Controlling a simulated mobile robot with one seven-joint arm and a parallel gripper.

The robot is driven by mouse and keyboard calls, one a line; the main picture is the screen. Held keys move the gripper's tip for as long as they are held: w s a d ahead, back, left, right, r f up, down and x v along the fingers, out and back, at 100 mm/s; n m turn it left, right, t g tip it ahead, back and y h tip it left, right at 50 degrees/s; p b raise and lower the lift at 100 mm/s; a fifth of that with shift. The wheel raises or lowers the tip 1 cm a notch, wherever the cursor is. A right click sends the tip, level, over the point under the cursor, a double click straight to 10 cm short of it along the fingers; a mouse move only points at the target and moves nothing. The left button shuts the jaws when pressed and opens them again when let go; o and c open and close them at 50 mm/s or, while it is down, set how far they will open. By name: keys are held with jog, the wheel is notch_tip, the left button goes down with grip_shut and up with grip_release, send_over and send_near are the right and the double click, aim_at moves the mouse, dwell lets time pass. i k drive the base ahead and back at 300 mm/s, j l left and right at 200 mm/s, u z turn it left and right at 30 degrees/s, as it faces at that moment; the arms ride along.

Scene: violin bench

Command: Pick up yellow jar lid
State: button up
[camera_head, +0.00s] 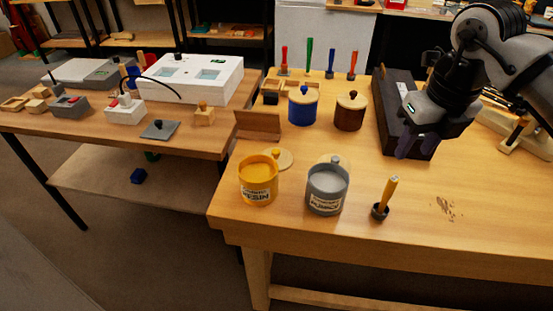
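The yellow jar (258,187), with a paper label, stands near the front left corner of the right-hand bench. A round pale wooden lid (285,160) with a yellow-orange knob shows just behind it, apparently lying on the bench and partly hidden by the jar's rim. My gripper (414,147) hangs above the bench at the right, in front of a long dark box, well to the right of the lid. Its fingers point down and look apart, with nothing seen between them.
A grey labelled jar (327,193) stands right of the yellow one, with a grey knob behind its rim. A wooden-handled tool (386,198) stands farther right. Blue (303,109) and brown (349,115) lidded jars stand behind. The long dark box (397,98) is beside my gripper.

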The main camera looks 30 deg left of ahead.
aim_at(283, 158)
jog(key=i+j+u, duration=0.15)
jog(key=j, duration=0.2)
jog(key=i+j+u, duration=0.1)
jog(key=j, duration=0.3)
jog(key=i+j+u, duration=0.15)
jog(key=j, duration=0.15)
jog(key=i+j+u, duration=0.15)
jog(key=j, duration=0.2)
